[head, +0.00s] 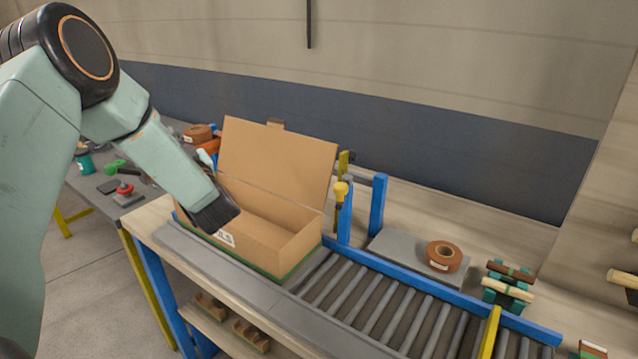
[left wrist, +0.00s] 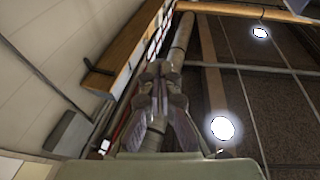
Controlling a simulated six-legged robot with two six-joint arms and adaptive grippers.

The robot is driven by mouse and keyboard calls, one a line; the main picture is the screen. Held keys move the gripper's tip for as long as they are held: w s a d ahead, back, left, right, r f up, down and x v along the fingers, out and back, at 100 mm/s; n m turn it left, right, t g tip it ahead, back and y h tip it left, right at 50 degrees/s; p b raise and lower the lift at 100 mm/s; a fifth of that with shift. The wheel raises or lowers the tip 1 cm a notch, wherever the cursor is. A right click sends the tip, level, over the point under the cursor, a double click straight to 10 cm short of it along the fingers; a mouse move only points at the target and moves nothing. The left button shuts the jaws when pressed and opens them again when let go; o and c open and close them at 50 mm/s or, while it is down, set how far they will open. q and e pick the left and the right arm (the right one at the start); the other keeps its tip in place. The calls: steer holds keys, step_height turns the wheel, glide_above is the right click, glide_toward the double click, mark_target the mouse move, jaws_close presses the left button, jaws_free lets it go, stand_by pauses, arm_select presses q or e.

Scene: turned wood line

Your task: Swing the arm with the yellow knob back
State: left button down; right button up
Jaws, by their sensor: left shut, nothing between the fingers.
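The yellow knob (head: 341,189) stands by the blue posts (head: 378,203) at the far side of the roller conveyor, just right of the open cardboard box. A short grey bar (head: 358,179) shows by the posts; how the knob's arm joins it is too small to tell. My left gripper (head: 216,214) is in front of the box's left part, to the left of the knob and apart from it. In the left wrist view its fingers (left wrist: 162,72) are shut with nothing between them, against ceiling and lamps. My right gripper is not in view.
The open cardboard box (head: 285,243) sits at the conveyor's left end, its lid raised beside the knob. Rollers (head: 385,305) to its right are bare. A brown tape roll (head: 443,256) lies on a grey plate behind.

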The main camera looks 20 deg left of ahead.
mark_target(341, 189)
arm_select(q)
steer(key=s+d+f+n+t+h+p, duration=0.1)
steer(key=s+d+f+n+t+h, duration=0.2)
steer(key=d+h, duration=0.9)
steer(key=s+d+f+t+h, duration=0.3)
steer(key=d+f+t+h, duration=0.4)
steer(key=d, duration=0.9)
steer(key=w+d+r+n+g+h, duration=0.1)
steer(key=w+d, duration=0.3)
steer(key=w, duration=0.7)
steer(key=shift+d+r, duration=0.15)
steer(key=shift+r, duration=0.45)
steer(key=shift+n, duration=0.3)
